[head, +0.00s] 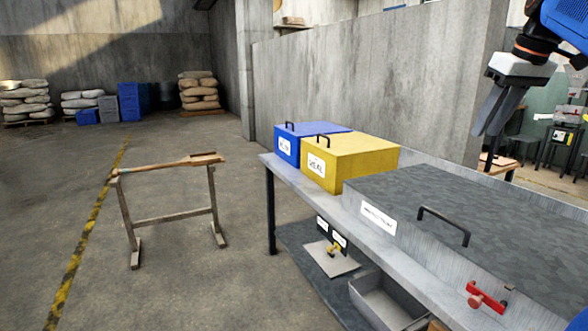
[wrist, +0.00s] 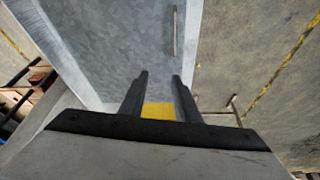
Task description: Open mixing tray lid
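The mixing tray has a grey mottled lid (head: 450,215) that lies flat and closed on the metal table. A dark bar handle (head: 443,226) stands near its front edge, and a white label (head: 378,217) is on the tray's front side. In the wrist view the lid (wrist: 110,45) fills the upper middle, with the handle (wrist: 176,30) near its right edge. My gripper (head: 482,133) is above the far side of the lid, apart from it and from the handle. In the wrist view its two fingers (wrist: 159,75) are spread with nothing between them.
A blue box (head: 290,148) and a yellow box (head: 365,160) stand on the table (head: 350,206) beyond the tray. A grey bin (head: 385,302) sits on the lower shelf. A wooden stand (head: 172,210) is on the floor left.

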